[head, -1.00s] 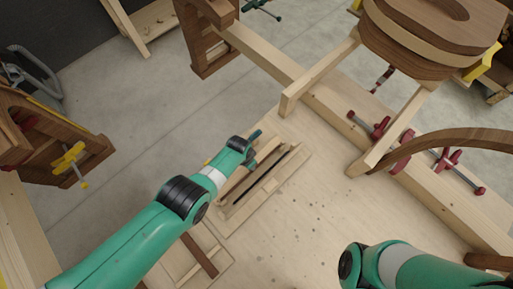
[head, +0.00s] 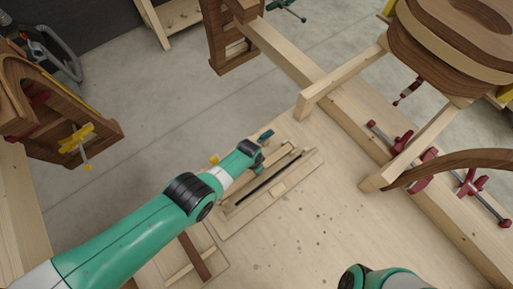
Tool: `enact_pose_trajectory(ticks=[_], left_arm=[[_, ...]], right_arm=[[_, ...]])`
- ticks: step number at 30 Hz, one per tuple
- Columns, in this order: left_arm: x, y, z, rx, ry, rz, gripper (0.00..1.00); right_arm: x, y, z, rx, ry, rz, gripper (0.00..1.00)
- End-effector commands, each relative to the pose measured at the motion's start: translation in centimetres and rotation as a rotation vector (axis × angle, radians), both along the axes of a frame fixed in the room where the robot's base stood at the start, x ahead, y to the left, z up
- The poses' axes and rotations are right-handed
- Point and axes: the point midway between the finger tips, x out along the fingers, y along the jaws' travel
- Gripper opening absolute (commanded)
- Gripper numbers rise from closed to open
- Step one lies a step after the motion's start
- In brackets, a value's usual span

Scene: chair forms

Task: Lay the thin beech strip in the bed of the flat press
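The flat press (head: 289,182) is a pale wooden frame on the bench with a long, narrow dark gap along its bed. My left arm reaches in from the left, and its gripper (head: 259,161) is at the far left side of the press. Its fingers are mostly hidden by the wrist, so their opening and anything between them cannot be made out. A thin pale strip (head: 277,168) lies along the dark gap in the bed; I cannot tell whether it is the beech strip or part of the press. My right arm shows at the bottom right, with its gripper out of view.
A shallow pale tray (head: 222,262) with a dark brown strip (head: 194,256) lies at the near left of the press. Red clamps (head: 421,172) and chair parts stand along the right rail. The bench right of the press is clear.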

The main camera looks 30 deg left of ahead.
Motion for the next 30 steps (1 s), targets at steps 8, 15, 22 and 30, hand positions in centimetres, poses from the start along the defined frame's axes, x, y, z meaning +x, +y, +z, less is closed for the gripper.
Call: enact_pose_trajectory(ticks=[8,15,22,30], left_arm=[[0.01,0.00,-0.40,0.000,0.000,0.000,0.00],[0.01,-0.01,-0.57,0.000,0.000,0.000,0.53],[-0.01,-0.01,-0.57,0.000,0.000,0.000,0.79],[-0.03,0.00,-0.11,0.000,0.000,0.000,0.79]], right_arm=[[0.00,0.00,-0.41,0.000,0.000,0.000,0.50],[0.00,0.00,-0.58,0.000,0.000,0.000,0.50],[0.00,0.00,-0.57,0.000,0.000,0.000,0.50],[0.00,0.00,-0.10,0.000,0.000,0.000,0.50]])
